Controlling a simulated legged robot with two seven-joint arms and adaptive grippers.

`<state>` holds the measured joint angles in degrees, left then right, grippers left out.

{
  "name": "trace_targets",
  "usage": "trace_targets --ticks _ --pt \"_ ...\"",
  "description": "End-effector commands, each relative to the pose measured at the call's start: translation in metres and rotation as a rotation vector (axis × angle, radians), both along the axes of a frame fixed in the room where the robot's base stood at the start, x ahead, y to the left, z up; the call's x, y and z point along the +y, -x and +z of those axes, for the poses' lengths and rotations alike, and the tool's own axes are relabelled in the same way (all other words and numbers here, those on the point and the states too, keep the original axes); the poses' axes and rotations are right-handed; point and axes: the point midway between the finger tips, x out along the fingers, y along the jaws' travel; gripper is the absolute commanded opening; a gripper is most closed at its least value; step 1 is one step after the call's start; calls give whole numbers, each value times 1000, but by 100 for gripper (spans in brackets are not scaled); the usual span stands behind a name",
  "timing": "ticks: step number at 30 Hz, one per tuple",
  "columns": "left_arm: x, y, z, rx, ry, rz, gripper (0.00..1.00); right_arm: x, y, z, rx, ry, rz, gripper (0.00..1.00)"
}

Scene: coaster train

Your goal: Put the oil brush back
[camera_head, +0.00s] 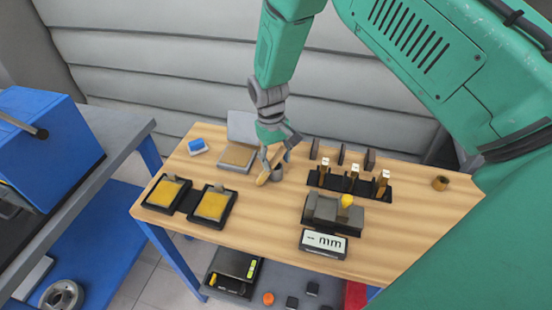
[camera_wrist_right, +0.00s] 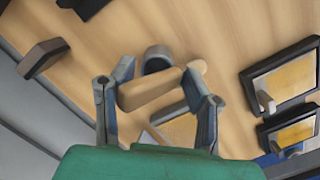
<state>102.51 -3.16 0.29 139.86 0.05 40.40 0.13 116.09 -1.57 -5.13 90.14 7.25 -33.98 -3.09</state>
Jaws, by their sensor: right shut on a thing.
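The oil brush, with a pale wooden handle (camera_head: 264,176), is between the fingers of my right gripper (camera_head: 275,155) over the back middle of the wooden table. In the right wrist view the handle (camera_wrist_right: 150,90) lies across between the two fingers of my right gripper (camera_wrist_right: 160,82), which is shut on it. The brush is tilted, and I cannot make out its bristles. A small grey cup (camera_head: 277,174) stands right beside the brush; its rim (camera_wrist_right: 157,53) also shows in the right wrist view. I cannot tell whether the brush touches the cup. My left gripper is not in view.
On the table (camera_head: 400,230) are two black trays with yellow pads (camera_head: 212,206), a blue-and-white block (camera_head: 198,146) and an open grey box (camera_head: 240,155).

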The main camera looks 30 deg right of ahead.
Motion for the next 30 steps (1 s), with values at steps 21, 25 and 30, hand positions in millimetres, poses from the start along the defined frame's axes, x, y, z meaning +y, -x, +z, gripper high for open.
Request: trace_targets --ticks 21,25,30 --pt "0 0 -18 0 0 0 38 2 -13 96 -4 1 0 33" --pt "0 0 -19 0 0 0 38 3 -15 112 -2 1 0 33" --pt "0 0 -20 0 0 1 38 2 -16 119 -1 0 0 33"
